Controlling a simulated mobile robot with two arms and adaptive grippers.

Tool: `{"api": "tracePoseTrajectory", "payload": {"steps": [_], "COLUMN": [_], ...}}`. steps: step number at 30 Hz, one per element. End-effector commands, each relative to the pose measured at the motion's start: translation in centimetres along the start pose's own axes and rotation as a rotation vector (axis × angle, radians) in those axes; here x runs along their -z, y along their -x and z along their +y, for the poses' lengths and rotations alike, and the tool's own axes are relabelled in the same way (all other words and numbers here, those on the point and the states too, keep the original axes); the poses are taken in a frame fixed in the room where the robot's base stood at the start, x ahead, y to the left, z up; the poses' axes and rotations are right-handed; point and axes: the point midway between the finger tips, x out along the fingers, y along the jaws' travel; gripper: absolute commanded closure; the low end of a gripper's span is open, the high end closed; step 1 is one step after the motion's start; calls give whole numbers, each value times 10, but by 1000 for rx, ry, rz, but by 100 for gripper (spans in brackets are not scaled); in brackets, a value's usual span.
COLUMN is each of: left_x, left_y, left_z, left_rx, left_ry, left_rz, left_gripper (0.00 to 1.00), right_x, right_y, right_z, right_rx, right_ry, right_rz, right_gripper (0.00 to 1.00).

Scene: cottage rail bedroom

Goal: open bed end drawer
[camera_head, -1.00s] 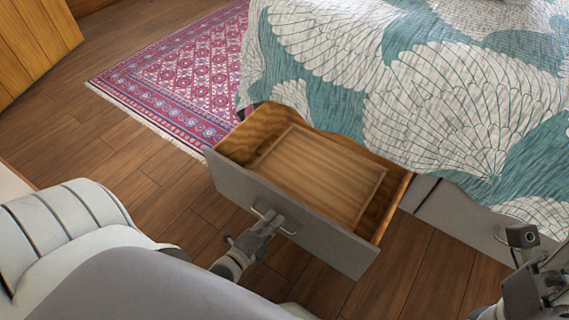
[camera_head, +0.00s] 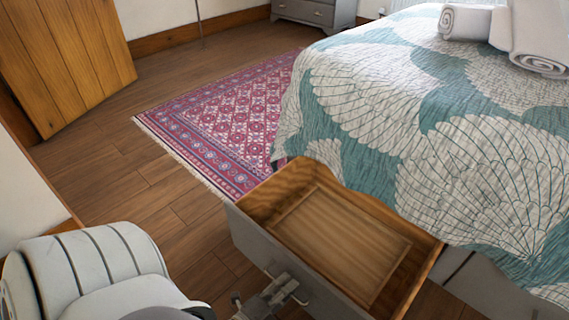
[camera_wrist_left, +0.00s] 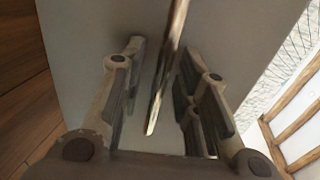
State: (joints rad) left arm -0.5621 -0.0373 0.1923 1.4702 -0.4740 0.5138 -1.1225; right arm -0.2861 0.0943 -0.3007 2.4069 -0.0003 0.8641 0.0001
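The bed end drawer (camera_head: 345,243) is pulled well out from under the foot of the bed (camera_head: 420,130). It has a grey front (camera_head: 270,255) and a bare wooden inside. Its metal handle (camera_head: 301,299) is on the front, partly hidden by my left gripper (camera_head: 277,290). In the left wrist view the handle (camera_wrist_left: 165,75) runs between the two fingers of my left gripper (camera_wrist_left: 165,100). The fingers stand apart, with a visible gap to the left of the handle. My right gripper is out of view.
A second grey drawer front (camera_head: 480,285) is partly visible to the right. A pink patterned rug (camera_head: 225,120) lies beside the bed. A wooden door (camera_head: 65,60) is at the left. Rolled towels (camera_head: 540,40) lie on the bed. Bare floor (camera_head: 110,165) is left of the drawer.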

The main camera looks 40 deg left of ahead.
Motion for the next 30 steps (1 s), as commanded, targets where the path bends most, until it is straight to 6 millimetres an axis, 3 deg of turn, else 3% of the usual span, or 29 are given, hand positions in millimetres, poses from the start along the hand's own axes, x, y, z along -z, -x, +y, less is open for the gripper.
{"api": "tracePoseTrajectory", "payload": {"steps": [11,24,30], "left_x": [0,0,0], "left_y": [7,90,114], "left_z": [1,1,0], "left_rx": [-2,-4,-1], "left_ry": [1,1,0], "left_rz": [0,-1,-1], "left_gripper": [68,68,68], "right_x": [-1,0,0], "right_y": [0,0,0], "right_z": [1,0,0], "right_rx": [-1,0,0], "right_ry": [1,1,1], "right_rz": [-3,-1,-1], "right_gripper": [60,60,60]}}
